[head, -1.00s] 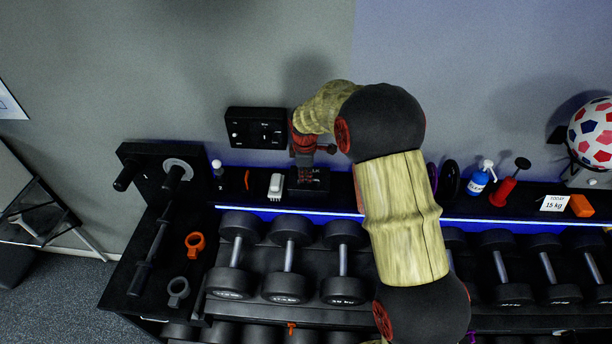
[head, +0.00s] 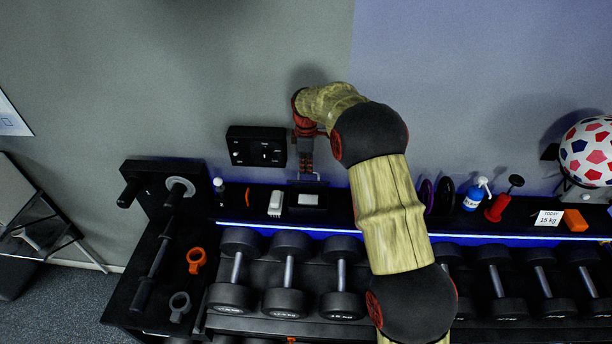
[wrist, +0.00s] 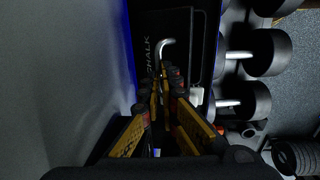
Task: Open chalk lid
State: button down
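The black chalk box (head: 295,204) sits on the shelf against the wall in the head view, with a pale grey patch on it. I cannot tell whether that patch is its inside. In the wrist view a black panel lettered CHALK (wrist: 149,58) carries a bent metal handle (wrist: 164,46). My gripper (head: 306,172) points down over the back of the box. In the wrist view the fingertips of my gripper (wrist: 163,88) are close together at the handle's lower end. Whether they grip it is not clear.
A white-grey brush-like item (head: 275,203) lies just left of the box. A black wall panel (head: 256,147) hangs close to my gripper's left. Dumbbells (head: 288,275) fill the rack in front. A blue bottle (head: 473,198) and red pump (head: 498,206) stand farther right.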

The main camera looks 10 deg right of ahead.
jog(key=c, duration=2.6)
grip_release()
jog(key=shift+w+d+f, duration=0.15)
jog(key=shift+d+f, duration=0.05)
jog(key=shift+f, duration=0.45)
jog(key=shift+o, duration=0.5)
jog(key=shift+f, duration=0.2)
jog(key=shift+o, duration=1.3)
jog(key=shift+s+a, duration=0.1)
jog(key=shift+s, duration=0.15)
jog(key=shift+o, duration=1.4)
jog(key=shift+w+f, duration=0.15)
jog(key=shift+w, duration=0.3)
jog(key=shift+r, duration=0.2)
